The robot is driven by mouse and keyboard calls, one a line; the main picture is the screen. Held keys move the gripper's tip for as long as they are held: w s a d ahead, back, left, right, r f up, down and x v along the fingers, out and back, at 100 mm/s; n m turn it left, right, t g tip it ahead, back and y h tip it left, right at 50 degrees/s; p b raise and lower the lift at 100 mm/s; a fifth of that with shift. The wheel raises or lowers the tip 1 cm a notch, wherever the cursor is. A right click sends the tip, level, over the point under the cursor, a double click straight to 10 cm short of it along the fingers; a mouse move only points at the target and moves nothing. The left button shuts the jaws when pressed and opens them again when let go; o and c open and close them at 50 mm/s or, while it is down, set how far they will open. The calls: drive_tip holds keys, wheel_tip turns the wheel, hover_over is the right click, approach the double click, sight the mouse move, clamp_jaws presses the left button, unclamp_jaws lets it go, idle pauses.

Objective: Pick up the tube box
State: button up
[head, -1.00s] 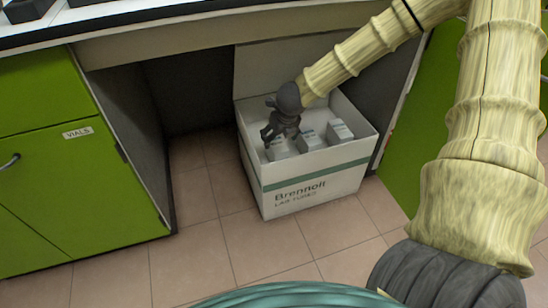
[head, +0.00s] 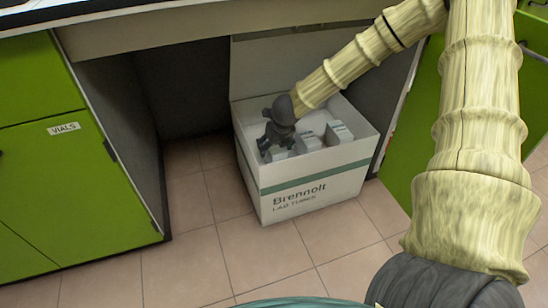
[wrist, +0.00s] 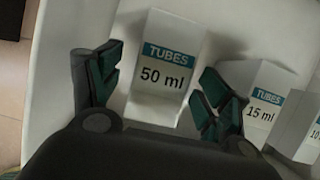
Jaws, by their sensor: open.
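In the wrist view, a white tube box labelled "TUBES 50 ml" (wrist: 167,68) stands between the two open fingers of my gripper (wrist: 158,85). Two more white tube boxes, one marked "15 ml" (wrist: 262,108) and one whose label is partly cut off (wrist: 304,128), stand to its right. In the head view, my gripper (head: 266,148) reaches down into a large white carton (head: 315,180) marked "Brennolt". The small boxes (head: 338,134) inside it show there too, and my gripper partly hides the left one. I cannot tell whether the fingers touch the 50 ml box.
The carton stands on the tiled floor (head: 200,268) under the counter (head: 230,24), its back flap raised. Green cabinets, one labelled "VIALS" (head: 65,165), flank the recess. The carton's wall is close to the left finger. The floor in front is clear.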

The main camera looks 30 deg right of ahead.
drive_tip(key=shift+b+x, duration=0.65)
drive_tip(key=shift+x, duration=0.6)
drive_tip(key=shift+d+f, duration=0.1)
drive_tip(key=shift+f, duration=0.1)
drive_tip(key=shift+f, duration=0.3)
drive_tip(key=shift+c, duration=0.2)
drive_tip(key=c, duration=1.2)
drive_tip(key=shift+r, duration=0.2)
